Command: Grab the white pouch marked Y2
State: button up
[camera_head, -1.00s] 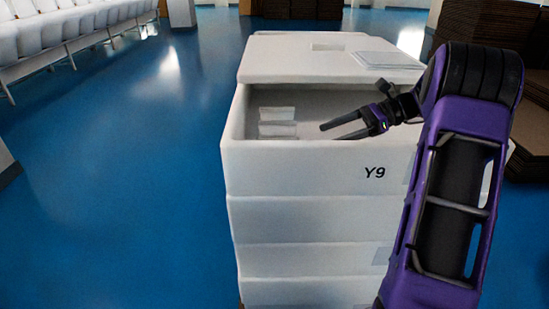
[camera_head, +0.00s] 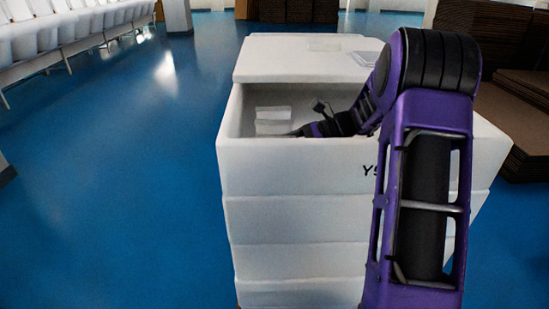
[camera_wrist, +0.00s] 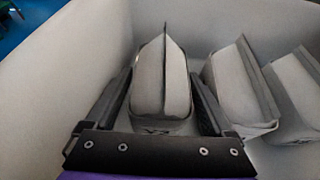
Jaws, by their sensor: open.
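A white pouch (camera_wrist: 163,85) with a dark marking stands in the wrist view between the two fingers of my gripper (camera_wrist: 162,82). The marking at its near end starts like a Y, but I cannot read it fully. One finger lies along each side of the pouch, and the jaws are open. In the head view my gripper (camera_head: 298,132) reaches down inside the white box, its tips partly hidden by the front wall. White pouches (camera_head: 272,114) show there at the left inside the box.
The open white box (camera_head: 290,155) tops a stack; its front mark is partly covered by my arm. More white pouches (camera_wrist: 240,90) stand to the right in the wrist view. Box walls are close around. A white lid (camera_head: 295,62) lies behind the opening. Blue floor is clear at left.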

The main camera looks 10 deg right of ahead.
jog(key=shift+w+a+f, duration=0.1)
jog(key=shift+a+f, duration=0.05)
jog(key=shift+a, duration=0.2)
jog(key=c, duration=1.2)
jog(key=shift+o, duration=0.2)
